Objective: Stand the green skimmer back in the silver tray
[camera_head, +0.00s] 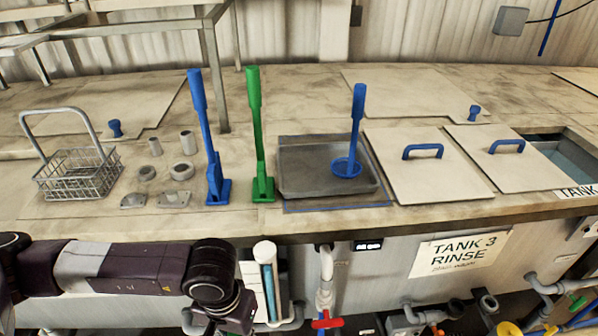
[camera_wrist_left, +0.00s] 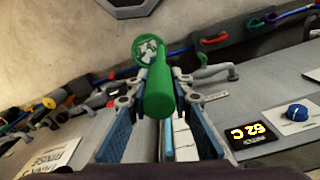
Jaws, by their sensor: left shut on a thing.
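The green skimmer (camera_wrist_left: 157,95) is in my left gripper (camera_wrist_left: 158,86), seen in the left wrist view. The fingers are shut on its handle from both sides, and its round head points away from the camera. In the head view the silver tray (camera_head: 300,178) sits on the counter inside a blue outline. A blue skimmer (camera_head: 357,115) stands upright in the tray, toward its right side. My left arm shows low at the left in the head view, but its gripper and the green skimmer are out of that view. My right gripper is in neither view.
Left of the tray stand an upright green tool (camera_head: 257,130) and an upright blue tool (camera_head: 205,130). A wire basket (camera_head: 75,172) is farther left. Lids with blue handles (camera_head: 422,151) lie right of the tray. Pipes and valves (camera_head: 326,320) run below the counter.

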